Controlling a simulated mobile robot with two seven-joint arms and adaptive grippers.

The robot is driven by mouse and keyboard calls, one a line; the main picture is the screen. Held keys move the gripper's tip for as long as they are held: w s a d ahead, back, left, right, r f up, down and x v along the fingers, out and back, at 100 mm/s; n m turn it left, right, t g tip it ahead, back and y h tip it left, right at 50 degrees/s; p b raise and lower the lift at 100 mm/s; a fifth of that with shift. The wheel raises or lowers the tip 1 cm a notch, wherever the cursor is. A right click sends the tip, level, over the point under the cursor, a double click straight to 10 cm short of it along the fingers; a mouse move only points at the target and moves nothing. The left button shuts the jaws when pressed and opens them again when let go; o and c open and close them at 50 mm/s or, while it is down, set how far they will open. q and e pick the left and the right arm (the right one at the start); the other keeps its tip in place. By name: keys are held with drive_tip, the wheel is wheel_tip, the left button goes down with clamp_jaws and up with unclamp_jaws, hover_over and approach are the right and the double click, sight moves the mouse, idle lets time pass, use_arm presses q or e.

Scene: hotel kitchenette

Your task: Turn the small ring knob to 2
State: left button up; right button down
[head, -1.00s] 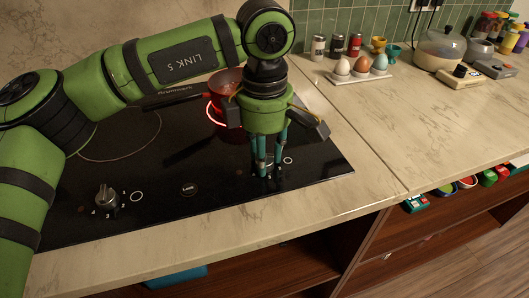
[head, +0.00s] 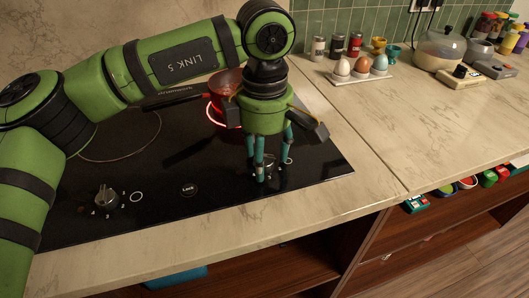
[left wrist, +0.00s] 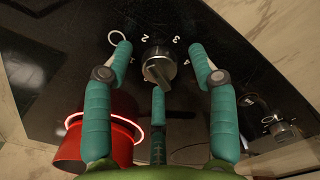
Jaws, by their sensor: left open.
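The small ring knob (left wrist: 158,66) is a silver dial on the black glass cooktop (head: 215,205). In the left wrist view the marks 2, 3 and 4 and a white ring show around it. I cannot tell which mark it points to. My left gripper (left wrist: 160,68) is open, its teal fingers spread around the knob with gaps at both sides. In the head view my left gripper (head: 271,172) is low over the cooktop's right part, and the fingers partly hide the knob. My right gripper is not in view.
A red pan (head: 225,85) stands on a glowing red ring behind my gripper. Another knob (head: 106,196) and a lock button (head: 189,190) lie to the left. An egg holder (head: 362,77) stands on the counter. The counter (head: 420,130) to the right has clear room.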

sight(265, 155)
use_arm(q)
wheel_tip(265, 155, up, 12)
idle(0.5)
